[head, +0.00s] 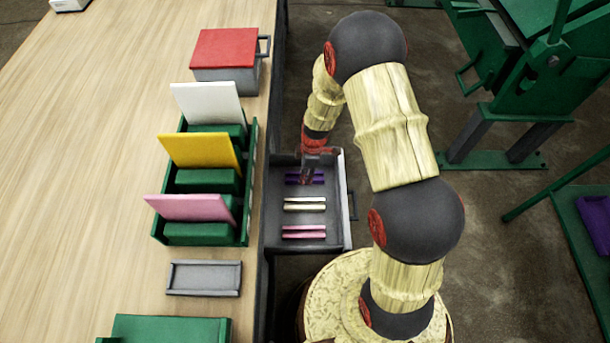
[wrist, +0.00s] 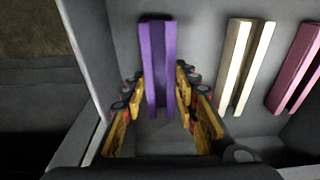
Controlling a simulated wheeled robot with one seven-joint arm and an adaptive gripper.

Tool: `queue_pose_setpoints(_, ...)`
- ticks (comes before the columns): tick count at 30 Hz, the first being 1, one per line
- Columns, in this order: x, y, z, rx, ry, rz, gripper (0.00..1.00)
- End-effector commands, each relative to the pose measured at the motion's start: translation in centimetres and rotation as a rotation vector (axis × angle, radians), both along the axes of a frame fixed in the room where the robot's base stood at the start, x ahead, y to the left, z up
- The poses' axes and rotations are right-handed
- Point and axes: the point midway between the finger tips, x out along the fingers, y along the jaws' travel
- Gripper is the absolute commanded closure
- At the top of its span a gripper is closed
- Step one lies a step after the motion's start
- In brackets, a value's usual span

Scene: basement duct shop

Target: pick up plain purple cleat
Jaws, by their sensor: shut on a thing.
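The plain purple cleat (wrist: 157,68) stands out in the wrist view between the two fingers of my gripper (wrist: 155,105), which is shut on it. In the head view the purple cleat (head: 318,179) shows at the far end of the open grey drawer (head: 343,215), partly hidden by my gripper (head: 307,176). Whether the cleat touches the drawer floor I cannot tell. A cream cleat (head: 304,204) and a pink cleat (head: 303,232) lie in the same drawer, nearer the robot; in the wrist view they are to the right.
The drawer walls are close around my gripper. On the wooden bench (head: 80,150) stand a green rack (head: 248,190) with white, yellow and pink cards, a grey box with a red lid (head: 225,48) and a small grey tray (head: 204,292). Green machinery (head: 520,110) stands at the right.

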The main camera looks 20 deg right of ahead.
Motion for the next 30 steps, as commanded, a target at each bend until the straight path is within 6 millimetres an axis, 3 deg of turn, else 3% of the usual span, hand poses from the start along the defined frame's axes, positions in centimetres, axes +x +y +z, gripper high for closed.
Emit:
queue_pose_setpoints(5, 0.1, 0.0, 1.2, 0.001, -0.001, 0.000, 0.96)
queue_pose_setpoints(10, 0.0, 0.0, 3.8, 0.001, -0.003, 0.000, 0.96)
queue_pose_setpoints(20, -4.8, -2.4, 9.7, 0.000, -0.003, -0.002, 0.96)
queue_pose_setpoints(30, -9.9, -4.9, 11.9, 0.001, -0.002, -0.004, 0.96)
